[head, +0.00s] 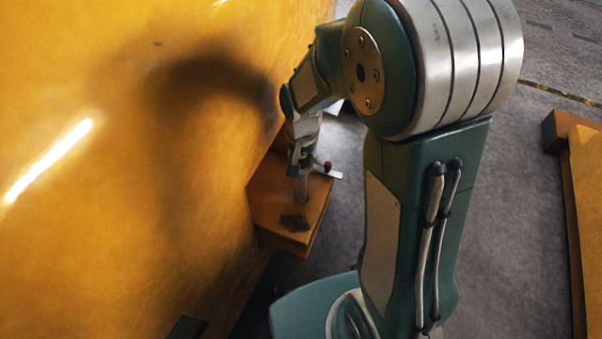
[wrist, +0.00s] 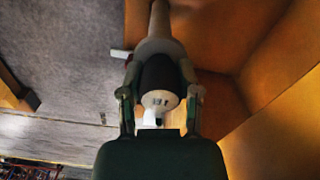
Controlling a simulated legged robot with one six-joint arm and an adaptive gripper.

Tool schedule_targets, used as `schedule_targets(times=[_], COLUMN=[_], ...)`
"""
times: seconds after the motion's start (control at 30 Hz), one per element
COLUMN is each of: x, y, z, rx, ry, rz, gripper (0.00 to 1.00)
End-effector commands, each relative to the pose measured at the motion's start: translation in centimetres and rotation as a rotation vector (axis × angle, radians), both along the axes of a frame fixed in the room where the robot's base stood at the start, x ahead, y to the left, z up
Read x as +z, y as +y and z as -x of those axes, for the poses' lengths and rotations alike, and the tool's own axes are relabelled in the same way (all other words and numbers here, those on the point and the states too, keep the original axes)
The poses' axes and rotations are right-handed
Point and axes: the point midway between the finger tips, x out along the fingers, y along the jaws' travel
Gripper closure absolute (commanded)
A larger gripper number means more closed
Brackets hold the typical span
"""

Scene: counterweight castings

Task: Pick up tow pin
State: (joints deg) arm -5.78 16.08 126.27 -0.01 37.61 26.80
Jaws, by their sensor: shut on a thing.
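The tow pin (head: 301,189) shows in the head view as a pale upright shaft below my gripper (head: 301,163). Its lower end meets the top of a yellow bracket (head: 317,206); I cannot tell how deep it sits there. In the wrist view my gripper (wrist: 160,90) has a finger on each side of the pin's dark grip (wrist: 159,72) and is shut on it. The grey shaft runs away from the fingers, towards the bracket. A pale crosspiece (head: 331,173) with a red knob (head: 327,166) sticks out beside the pin.
A large glossy yellow casting (head: 120,170) fills the left of the head view, close beside my gripper and the bracket. Another yellow block (head: 585,180) stands at the right edge.

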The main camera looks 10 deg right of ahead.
Motion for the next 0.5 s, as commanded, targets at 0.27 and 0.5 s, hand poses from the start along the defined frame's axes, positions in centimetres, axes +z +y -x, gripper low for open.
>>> schedule_targets(times=[0.27, 0.5], x=[7.0, 10.5], y=[0.0, 0.0], z=[-0.2, -0.2], rx=[0.000, 0.000], ry=[-0.009, -0.004], rz=[-0.001, 0.000], gripper=[1.00, 1.00])
